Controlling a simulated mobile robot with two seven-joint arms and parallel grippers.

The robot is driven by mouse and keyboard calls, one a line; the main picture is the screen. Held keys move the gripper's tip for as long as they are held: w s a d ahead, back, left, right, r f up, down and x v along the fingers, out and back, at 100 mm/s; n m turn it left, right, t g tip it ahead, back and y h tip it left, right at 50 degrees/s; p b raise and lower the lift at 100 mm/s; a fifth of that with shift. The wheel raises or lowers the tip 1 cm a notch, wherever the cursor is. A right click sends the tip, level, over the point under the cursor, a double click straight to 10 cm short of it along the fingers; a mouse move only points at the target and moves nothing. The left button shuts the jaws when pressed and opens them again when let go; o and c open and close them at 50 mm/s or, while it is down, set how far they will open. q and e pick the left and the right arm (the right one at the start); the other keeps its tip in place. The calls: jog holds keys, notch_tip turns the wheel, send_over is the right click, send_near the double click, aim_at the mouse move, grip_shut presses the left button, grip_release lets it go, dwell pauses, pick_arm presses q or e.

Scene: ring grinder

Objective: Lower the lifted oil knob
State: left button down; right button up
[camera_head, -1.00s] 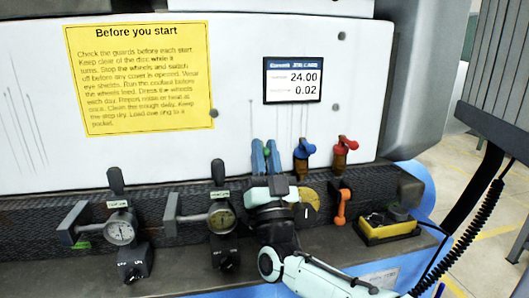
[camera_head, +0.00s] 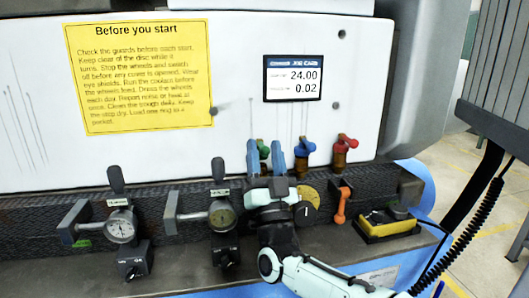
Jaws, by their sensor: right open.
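My right gripper (camera_head: 266,154) points up in front of the machine, with its two blue fingers apart. A green knob (camera_head: 263,149) shows between and behind the fingers; I cannot tell whether they touch it. A blue knob (camera_head: 304,147) and a red knob (camera_head: 346,141) stand on brass stems to the right. No readable label marks which one is the oil knob. The green knob's stem is hidden by the gripper. My left gripper is not in view.
Two dial gauges (camera_head: 121,229) (camera_head: 222,217) with black levers stand on the left. A yellow dial (camera_head: 308,196), an orange lever (camera_head: 342,205) and a yellow box (camera_head: 388,222) are on the right. A display (camera_head: 293,78) and a yellow notice (camera_head: 141,80) are on the white panel.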

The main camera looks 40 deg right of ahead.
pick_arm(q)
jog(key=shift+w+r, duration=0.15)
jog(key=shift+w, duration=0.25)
pick_arm(e)
jog(key=v, duration=0.7)
